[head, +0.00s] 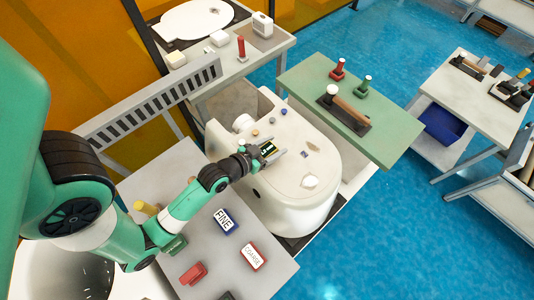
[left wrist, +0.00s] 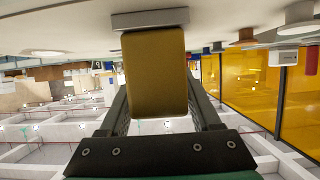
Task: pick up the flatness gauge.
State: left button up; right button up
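The flatness gauge (head: 268,148), a small block with a lit label, stands on the white toilet (head: 317,171) in the head view. In the left wrist view it is an ochre upright block (left wrist: 155,72) with a flat grey foot against the pale surface. My left gripper (head: 275,149) is at the gauge, with one finger along each side of it. The gauge hides the inner faces of the fingers, so I cannot see whether they press on it. My right gripper is not in view.
Several small parts lie on the toilet around the gauge, including a white knob (head: 243,123). A grey table (head: 190,225) in front holds a FINE block (head: 226,221) and a COARSE block (head: 253,257). A green table (head: 386,139) with stamps and a wooden-handled tool stands behind right.

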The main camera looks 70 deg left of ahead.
aim_at(268, 152)
pick_arm(q)
grip_shut()
jog(key=shift+r+p, duration=0.3)
jog(key=shift+r, duration=0.2)
notch_tip(268, 152, up, 3)
jog(key=shift+f+p, duration=0.1)
jog(key=shift+p, duration=0.7)
jog(key=s+r, duration=0.1)
jog(key=d+r+p, duration=0.1)
jog(key=s+d+r+p, duration=0.1)
jog(key=r, duration=0.1)
jog(key=shift+s+d, duration=0.1)
jog(key=shift+s, duration=0.2)
jog(key=w+d+r+p+v, duration=0.1)
jog(key=d+p+v, duration=0.1)
jog(key=v, duration=0.9)
jog(key=shift+d+p, duration=0.2)
jog(key=shift+p, duration=0.55)
